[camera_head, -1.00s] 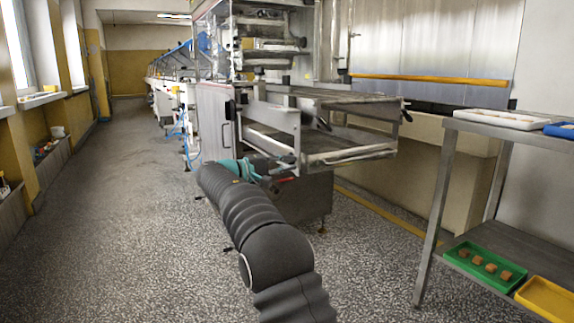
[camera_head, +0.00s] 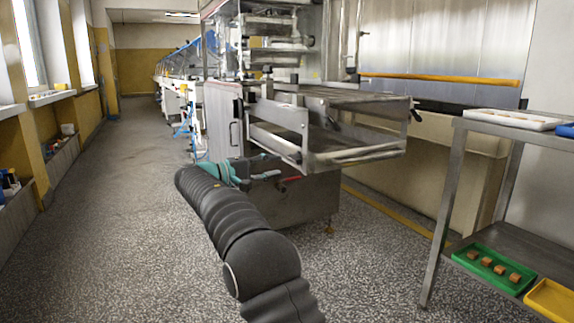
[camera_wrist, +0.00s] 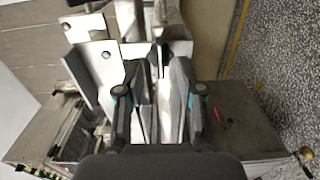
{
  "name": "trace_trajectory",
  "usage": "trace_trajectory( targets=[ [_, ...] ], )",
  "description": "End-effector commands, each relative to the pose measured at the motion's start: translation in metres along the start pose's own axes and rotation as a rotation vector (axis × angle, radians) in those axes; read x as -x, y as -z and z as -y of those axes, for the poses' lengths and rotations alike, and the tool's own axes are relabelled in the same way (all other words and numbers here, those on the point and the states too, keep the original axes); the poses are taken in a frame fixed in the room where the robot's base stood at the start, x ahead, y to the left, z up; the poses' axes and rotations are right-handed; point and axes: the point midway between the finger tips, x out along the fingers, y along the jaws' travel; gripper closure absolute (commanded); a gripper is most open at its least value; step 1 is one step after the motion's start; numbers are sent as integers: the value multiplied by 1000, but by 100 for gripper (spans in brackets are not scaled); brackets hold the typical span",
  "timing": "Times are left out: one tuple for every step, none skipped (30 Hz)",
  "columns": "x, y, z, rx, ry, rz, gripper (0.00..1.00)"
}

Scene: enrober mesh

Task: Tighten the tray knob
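The tray frame (camera_head: 352,157) sticks out from the metal machine at the centre of the head view. Dark knob-like handles show at its right corner (camera_head: 416,115) and inside it (camera_head: 333,123); I cannot tell which is the tray knob. My gripper (camera_head: 258,177) is low at the frame's near left corner, partly hidden by my arm. In the wrist view my gripper (camera_wrist: 161,72) has its two fingers apart, with bright metal parts of the machine (camera_wrist: 104,60) beyond and between them. No knob is clearly visible between the fingers.
A red handle (camera_head: 290,179) is on the machine's lower body (camera_head: 305,205), close to my gripper. A metal shelf table (camera_head: 500,133) stands at the right, with a green tray (camera_head: 470,262) and a yellow tray (camera_head: 553,300) below. The floor aisle at the left is clear.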

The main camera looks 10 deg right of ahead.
Motion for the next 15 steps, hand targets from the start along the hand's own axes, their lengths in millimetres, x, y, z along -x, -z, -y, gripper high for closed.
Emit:
trace_trajectory(
  targets=[
    [11, 1, 0, 0, 0, -3, 62],
    [16, 0, 0, 0, 0, -2, 62],
    [22, 0, 1, 0, 0, -2, 62],
    [26, 1, 1, 0, 0, -2, 62],
    [30, 1, 1, 0, 0, -2, 62],
    [34, 1, 1, 0, 0, -1, 62],
    [37, 1, 1, 0, 0, -1, 62],
    [40, 1, 1, 0, 0, -1, 62],
    [42, 1, 1, 0, 0, -1, 62],
    [43, 1, 1, 0, 0, -1, 62],
    [44, 1, 1, 0, 0, 0, 62],
    [46, 0, 1, 1, 0, 0, 62],
    [46, 0, 1, 1, 0, 0, 62],
    [46, 0, 1, 1, 0, 0, 62],
    [46, 0, 1, 1, 0, 0, 62]
  ],
)
